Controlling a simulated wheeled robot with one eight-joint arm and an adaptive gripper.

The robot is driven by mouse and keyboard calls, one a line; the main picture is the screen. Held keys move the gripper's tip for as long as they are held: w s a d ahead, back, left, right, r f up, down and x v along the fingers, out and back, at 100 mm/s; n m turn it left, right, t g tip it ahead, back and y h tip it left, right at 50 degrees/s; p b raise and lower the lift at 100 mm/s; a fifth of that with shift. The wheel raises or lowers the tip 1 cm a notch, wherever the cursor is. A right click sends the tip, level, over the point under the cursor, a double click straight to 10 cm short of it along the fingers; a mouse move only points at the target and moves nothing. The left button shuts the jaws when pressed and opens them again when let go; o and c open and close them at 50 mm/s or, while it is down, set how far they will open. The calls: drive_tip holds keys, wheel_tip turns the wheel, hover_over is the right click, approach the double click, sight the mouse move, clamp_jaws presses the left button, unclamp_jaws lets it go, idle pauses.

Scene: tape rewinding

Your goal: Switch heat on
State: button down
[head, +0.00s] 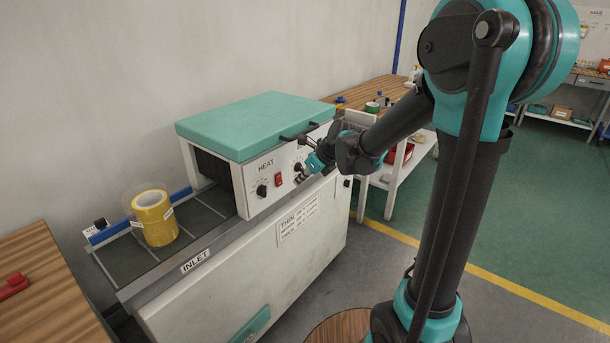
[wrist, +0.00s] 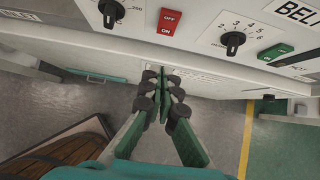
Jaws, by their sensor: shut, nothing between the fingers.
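The heat switch (head: 278,180) is a red rocker on the white machine's front panel, between the HEAT dial (head: 262,190) and my gripper. In the wrist view the red switch (wrist: 169,22) is at the top, with OFF above and ON below. I cannot tell which side is pressed in. My gripper (head: 308,172) is in front of the panel, right of the red switch in the head view. In the wrist view my gripper (wrist: 160,78) is shut and empty, its fingertips below the switch and apart from it.
A BELT dial (wrist: 233,40) and a green switch (wrist: 274,52) are right of the red switch. A yellow tape roll (head: 154,217) stands on the inlet conveyor. The teal lid (head: 255,122) with a black handle is above the panel. Open floor lies to the right.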

sight(280, 182)
drive_tip(key=w+a+f, duration=0.2)
drive_tip(key=a, duration=0.1)
drive_tip(key=w+a+f, duration=0.1)
drive_tip(key=w+a, duration=0.1)
drive_tip(key=shift+f, duration=0.35)
drive_tip(key=shift+a, duration=0.1)
drive_tip(key=shift+w+a+f, duration=0.1)
drive_tip(key=shift+a, duration=0.05)
drive_tip(key=shift+r, duration=0.2)
drive_tip(key=shift+r, duration=0.6)
idle(0.4)
